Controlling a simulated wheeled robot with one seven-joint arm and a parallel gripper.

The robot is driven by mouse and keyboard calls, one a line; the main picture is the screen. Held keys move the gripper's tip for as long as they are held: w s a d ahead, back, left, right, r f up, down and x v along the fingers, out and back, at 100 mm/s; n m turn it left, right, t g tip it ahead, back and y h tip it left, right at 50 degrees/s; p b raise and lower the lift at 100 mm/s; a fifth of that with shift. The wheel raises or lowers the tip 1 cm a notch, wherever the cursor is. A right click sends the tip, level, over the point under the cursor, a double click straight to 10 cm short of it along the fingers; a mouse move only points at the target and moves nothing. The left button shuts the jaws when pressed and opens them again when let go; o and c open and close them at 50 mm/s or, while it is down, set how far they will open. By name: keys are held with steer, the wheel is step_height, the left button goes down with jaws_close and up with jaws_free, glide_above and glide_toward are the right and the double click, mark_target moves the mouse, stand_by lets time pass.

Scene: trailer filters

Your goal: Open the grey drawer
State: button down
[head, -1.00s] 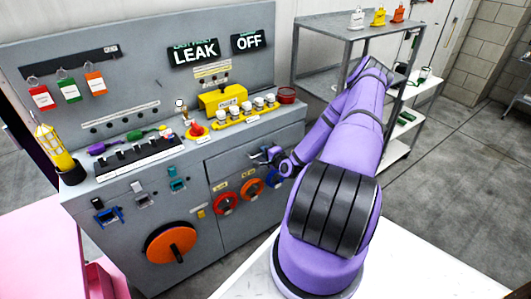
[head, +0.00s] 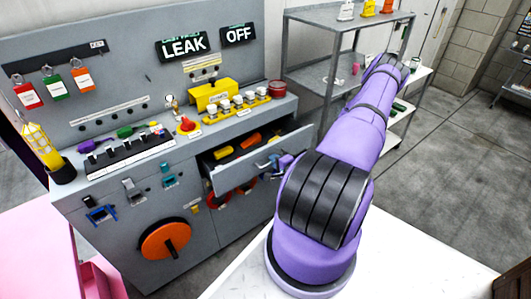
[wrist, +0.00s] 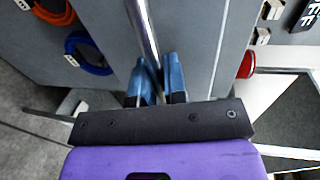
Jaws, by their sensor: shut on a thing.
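The grey drawer (head: 233,178) stands pulled out from the grey cabinet below its worktop. Inside it lie an orange-handled tool (head: 251,140) and a yellow-orange item (head: 223,153). My gripper (head: 268,162) is at the drawer's front, mostly behind my purple arm in the head view. In the wrist view the gripper's two blue fingertips (wrist: 160,82) are on either side of the metal bar handle (wrist: 147,35) and shut on it. The drawer front (wrist: 188,40) lies just beyond the fingers.
The worktop holds a yellow box (head: 211,94), a red knob (head: 187,124) and a black rack (head: 127,155). Red and blue rings hang below the drawer, and an orange wheel (head: 165,241) is at lower left. A metal shelf unit (head: 345,72) stands to the right.

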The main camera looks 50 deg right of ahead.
steer(key=f+v, duration=0.1)
steer(key=v, duration=0.5)
steer(key=shift+s+f, duration=0.15)
steer(key=shift+s, duration=0.35)
steer(key=shift+a, duration=0.15)
steer(key=c, duration=1.2)
jaws_free()
